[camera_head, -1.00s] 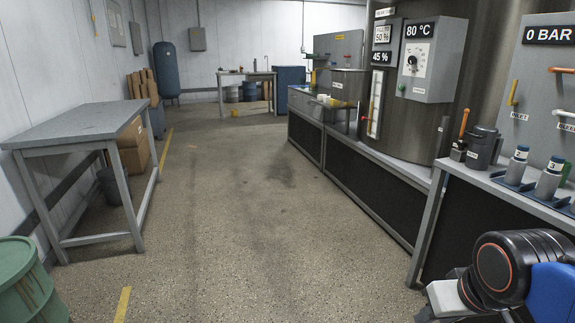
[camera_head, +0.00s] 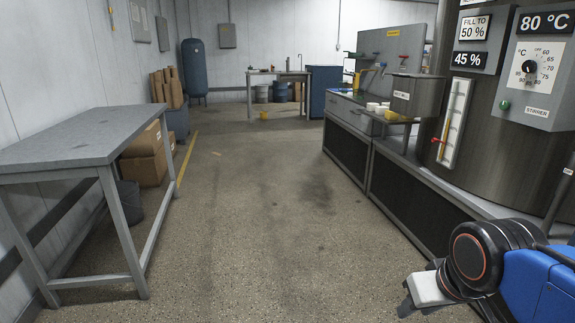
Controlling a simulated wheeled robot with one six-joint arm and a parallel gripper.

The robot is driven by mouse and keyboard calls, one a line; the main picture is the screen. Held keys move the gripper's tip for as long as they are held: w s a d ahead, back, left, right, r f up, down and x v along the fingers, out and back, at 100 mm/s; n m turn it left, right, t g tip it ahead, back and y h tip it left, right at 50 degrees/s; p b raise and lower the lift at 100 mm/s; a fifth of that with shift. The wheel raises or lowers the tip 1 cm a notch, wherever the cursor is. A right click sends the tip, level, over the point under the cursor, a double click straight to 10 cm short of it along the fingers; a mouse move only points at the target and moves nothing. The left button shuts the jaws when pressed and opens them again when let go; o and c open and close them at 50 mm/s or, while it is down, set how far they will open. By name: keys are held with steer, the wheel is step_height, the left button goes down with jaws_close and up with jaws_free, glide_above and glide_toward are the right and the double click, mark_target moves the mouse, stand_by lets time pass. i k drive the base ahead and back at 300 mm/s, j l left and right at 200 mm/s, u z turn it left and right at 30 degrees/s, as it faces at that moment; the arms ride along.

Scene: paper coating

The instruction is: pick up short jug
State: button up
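I cannot make out a short jug with certainty. A dark grey jug that stood on the right counter one second ago is out of view. Small yellow and white vessels (camera_head: 378,107) sit on the right-hand bench beside a metal vat, too small to identify. My gripper (camera_head: 408,306) shows only in part at the lower right, beyond my black wrist joint and blue arm link. It is far from the bench items and touches nothing I can see. Whether its fingers are open or shut is not clear.
A large tank (camera_head: 500,120) and counters line the right. A far table (camera_head: 279,75) holds small items. The middle aisle is clear.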

mark_target(361, 92)
steer(key=i, duration=2.55)
steer(key=i+j, duration=0.1)
steer(key=i, duration=2.45)
steer(key=l+z, duration=0.05)
steer(key=l, duration=0.05)
